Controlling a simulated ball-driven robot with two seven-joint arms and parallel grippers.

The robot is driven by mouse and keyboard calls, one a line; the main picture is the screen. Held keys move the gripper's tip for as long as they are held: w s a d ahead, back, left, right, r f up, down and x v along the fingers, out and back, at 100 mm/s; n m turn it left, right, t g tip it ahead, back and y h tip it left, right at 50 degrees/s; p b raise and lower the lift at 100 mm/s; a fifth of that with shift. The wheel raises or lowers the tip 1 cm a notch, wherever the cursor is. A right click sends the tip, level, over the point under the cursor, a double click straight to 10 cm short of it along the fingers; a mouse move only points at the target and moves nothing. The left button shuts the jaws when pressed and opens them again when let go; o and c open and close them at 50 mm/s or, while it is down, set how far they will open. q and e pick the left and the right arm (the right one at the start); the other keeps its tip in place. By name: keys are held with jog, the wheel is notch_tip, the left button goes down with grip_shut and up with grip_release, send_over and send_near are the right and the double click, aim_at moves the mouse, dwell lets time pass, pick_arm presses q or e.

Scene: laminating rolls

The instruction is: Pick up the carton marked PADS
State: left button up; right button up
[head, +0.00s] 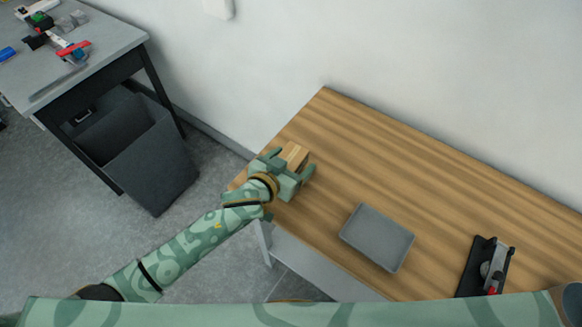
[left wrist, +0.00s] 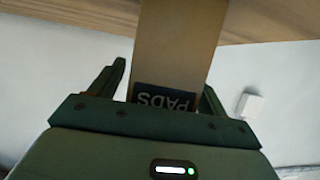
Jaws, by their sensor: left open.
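The carton marked PADS (head: 294,155) is a small tan box near the left end of the wooden table. In the left wrist view the carton (left wrist: 178,45) shows its dark label with PADS upside down. My left gripper (head: 291,168) is open at the carton, with one finger on each side of it. In the left wrist view the left gripper (left wrist: 165,85) has a visible gap on the left side; contact on the right side cannot be told. My right gripper is not in view.
A grey tray (head: 377,237) lies on the wooden table (head: 440,190) to the right. A black device with a lever (head: 486,267) stands at the right. A dark bin (head: 150,160) stands on the floor beside a grey workbench (head: 100,55) holding tools.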

pick_arm(q)
jog(key=c, duration=1.3)
jog(key=shift+r, duration=0.1)
